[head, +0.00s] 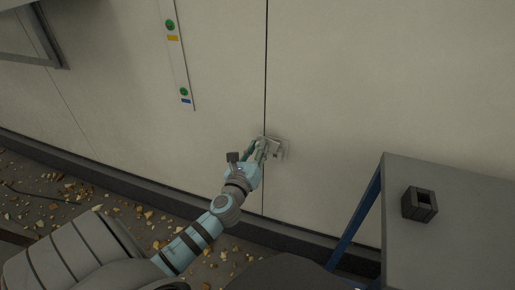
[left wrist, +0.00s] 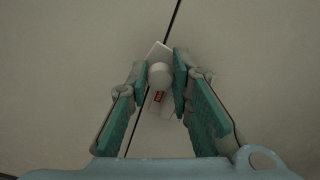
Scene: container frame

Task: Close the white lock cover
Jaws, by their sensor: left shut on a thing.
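The white lock cover (head: 283,149) is on the pale wall panel, over the dark vertical seam, in the middle of the head view. My left gripper (head: 262,144) is at the cover and hides part of it. In the left wrist view the cover (left wrist: 162,53) shows as a pale plate with a round white knob (left wrist: 160,75) and a small red mark. The fingers of my left gripper (left wrist: 165,84) are on both sides of the knob and shut on it. How far the cover is swung is hard to tell. My right gripper is not in view.
A grey table (head: 450,215) with a blue leg stands at the right, with a small black square-holed block (head: 420,204) on it. A strip with green buttons (head: 177,60) is on the wall at upper left. Rubble (head: 150,215) lies on the floor below.

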